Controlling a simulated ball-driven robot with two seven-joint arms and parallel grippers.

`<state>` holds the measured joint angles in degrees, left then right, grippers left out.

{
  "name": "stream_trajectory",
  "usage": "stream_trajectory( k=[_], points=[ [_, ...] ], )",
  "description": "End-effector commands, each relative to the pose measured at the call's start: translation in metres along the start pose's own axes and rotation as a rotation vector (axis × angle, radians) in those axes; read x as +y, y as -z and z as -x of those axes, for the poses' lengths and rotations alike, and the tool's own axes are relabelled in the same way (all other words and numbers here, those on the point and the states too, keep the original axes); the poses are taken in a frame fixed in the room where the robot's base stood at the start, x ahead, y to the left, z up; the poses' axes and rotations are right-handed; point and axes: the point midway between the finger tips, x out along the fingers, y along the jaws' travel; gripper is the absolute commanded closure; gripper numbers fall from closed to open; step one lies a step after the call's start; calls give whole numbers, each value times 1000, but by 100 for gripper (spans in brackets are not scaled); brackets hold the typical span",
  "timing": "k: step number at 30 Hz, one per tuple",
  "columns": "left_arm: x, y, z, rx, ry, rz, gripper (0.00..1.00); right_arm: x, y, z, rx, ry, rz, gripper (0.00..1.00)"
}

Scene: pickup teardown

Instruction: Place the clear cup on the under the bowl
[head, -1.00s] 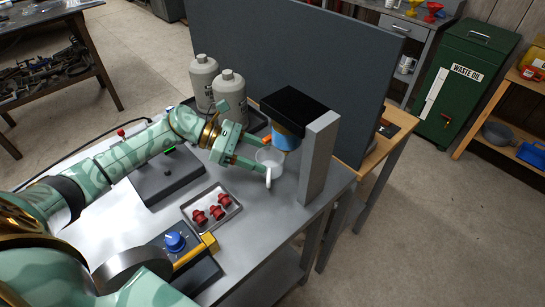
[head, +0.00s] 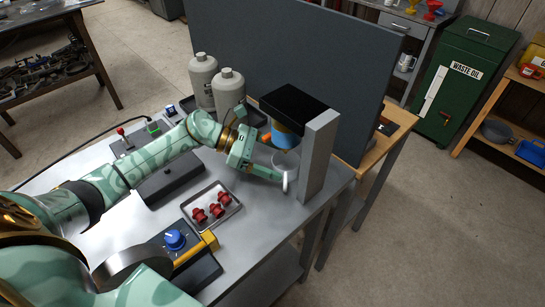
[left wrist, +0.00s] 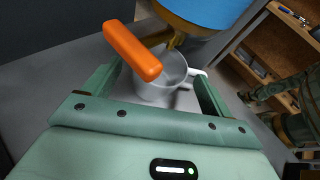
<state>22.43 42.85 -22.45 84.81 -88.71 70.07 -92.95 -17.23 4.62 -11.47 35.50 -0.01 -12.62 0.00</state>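The clear cup (head: 287,160) with a white handle is upright at the foot of the grey post, and it also shows in the left wrist view (left wrist: 160,92). The bowl (head: 284,139) is a blue rounded part hanging under a black block, with a gold band; its underside shows in the left wrist view (left wrist: 215,14). The cup is below it, close under it. My left gripper (head: 277,170) has its fingers on either side of the cup and appears shut on it, with the handle by the right finger in the wrist view. My right gripper is not in view.
A grey post (head: 319,157) stands right beside the cup. An orange bar (left wrist: 132,50) juts out above my left gripper. A tray (head: 229,211) with red parts and a blue-knob box (head: 175,241) are nearer on the bench. Two grey canisters (head: 229,92) stand behind.

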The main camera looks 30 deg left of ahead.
Motion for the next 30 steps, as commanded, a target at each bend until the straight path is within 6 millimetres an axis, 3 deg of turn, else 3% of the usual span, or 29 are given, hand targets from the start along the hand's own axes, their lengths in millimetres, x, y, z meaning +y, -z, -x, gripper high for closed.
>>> stream_trajectory(
  k=[5, 8, 21, 30],
  points=[
    [0, -4, 2, -1, 0, -1, 15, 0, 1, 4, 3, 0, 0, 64],
    [0, -2, 14, 3, -2, 0, 15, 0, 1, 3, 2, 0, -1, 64],
    [0, -1, 107, 3, 0, 2, 15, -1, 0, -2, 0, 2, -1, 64],
    [0, -3, 122, -1, 1, 0, 15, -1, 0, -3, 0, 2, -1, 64]
  ],
)
